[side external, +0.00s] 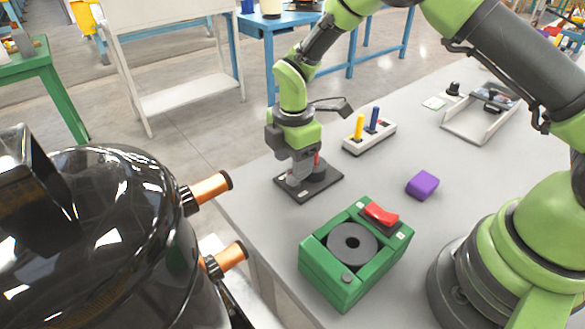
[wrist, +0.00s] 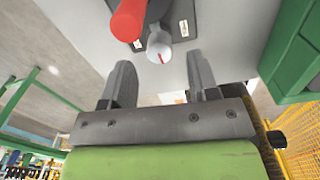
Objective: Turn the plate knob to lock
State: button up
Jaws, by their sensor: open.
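The black plate (side external: 325,186) lies flat near the left edge of the grey table. In the wrist view the plate (wrist: 188,14) shows at the top, with small white labels, a red cylinder (wrist: 128,20) and a pale grey knob (wrist: 159,44) with a red pointer line. My gripper (side external: 303,172) is directly over the plate, pointing down. In the wrist view my gripper (wrist: 159,62) is open, its fingers apart on either side of the knob's line. The knob lies just beyond the fingertips; I see no contact. In the side view the fingers hide the knob.
A green box (side external: 324,262) with a black ring and red rocker switch stands in front of the plate. A purple block (side external: 422,185) lies to the right. A peg holder (side external: 380,139) and grey tray (side external: 470,125) stand behind. A black compressor (side external: 110,230) fills the left.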

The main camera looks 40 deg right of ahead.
jog(key=shift+f, duration=1.55)
jog(key=c, duration=0.9)
jog(key=shift+c, duration=0.2)
jog(key=shift+m, duration=0.4)
jog(key=shift+w+m, duration=0.1)
jog(key=shift+m, duration=2.4)
jog(key=o, duration=0.9)
